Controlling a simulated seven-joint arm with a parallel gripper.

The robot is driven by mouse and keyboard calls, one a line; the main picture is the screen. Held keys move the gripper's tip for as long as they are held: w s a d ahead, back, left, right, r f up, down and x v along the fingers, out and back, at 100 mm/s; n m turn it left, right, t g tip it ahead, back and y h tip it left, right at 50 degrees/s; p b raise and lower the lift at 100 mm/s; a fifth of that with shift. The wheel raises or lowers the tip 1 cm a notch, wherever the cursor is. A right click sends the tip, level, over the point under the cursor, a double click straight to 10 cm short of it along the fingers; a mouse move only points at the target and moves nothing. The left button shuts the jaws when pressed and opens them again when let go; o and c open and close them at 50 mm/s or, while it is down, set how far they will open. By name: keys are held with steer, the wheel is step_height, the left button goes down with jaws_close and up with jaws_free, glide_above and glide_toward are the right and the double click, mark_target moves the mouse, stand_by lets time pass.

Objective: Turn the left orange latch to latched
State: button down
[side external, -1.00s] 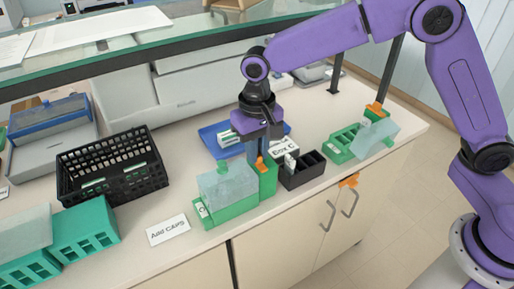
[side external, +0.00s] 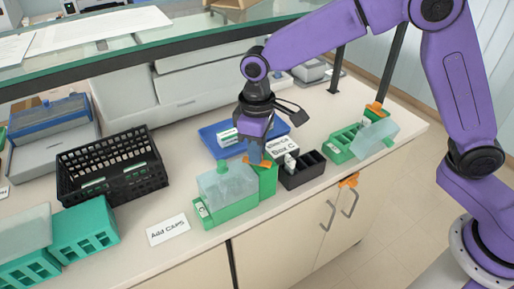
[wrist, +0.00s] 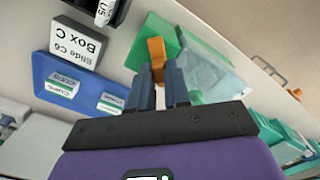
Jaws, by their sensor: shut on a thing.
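The left orange latch (side external: 266,164) sits on top of the green block (side external: 268,182) beside the middle green box (side external: 236,211), which has a clear cover (side external: 222,184). My gripper (side external: 255,158) points down onto the latch. In the wrist view my gripper's two dark fingers (wrist: 160,80) are shut on the latch (wrist: 156,50), one finger on each side. In the side view the latch's orange ends show on both sides of the fingers, and its middle is hidden.
A black rack (side external: 302,172) and a white "Box C" label (side external: 284,149) stand right of the latch. A blue tray (side external: 218,140) lies behind. Another green box (side external: 343,143) with an orange latch (side external: 376,108) is farther right. A black basket (side external: 112,170) is left.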

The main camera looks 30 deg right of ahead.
steer(key=n, duration=0.4)
steer(key=shift+n, duration=0.3)
steer(key=n, duration=0.4)
steer(key=shift+a+n, duration=0.1)
steer(key=shift+n, duration=0.3)
steer(key=shift+r, duration=0.1)
steer(key=c, duration=1.1)
jaws_free()
step_height(320, 180, up, 12)
steer(key=shift+f, duration=0.1)
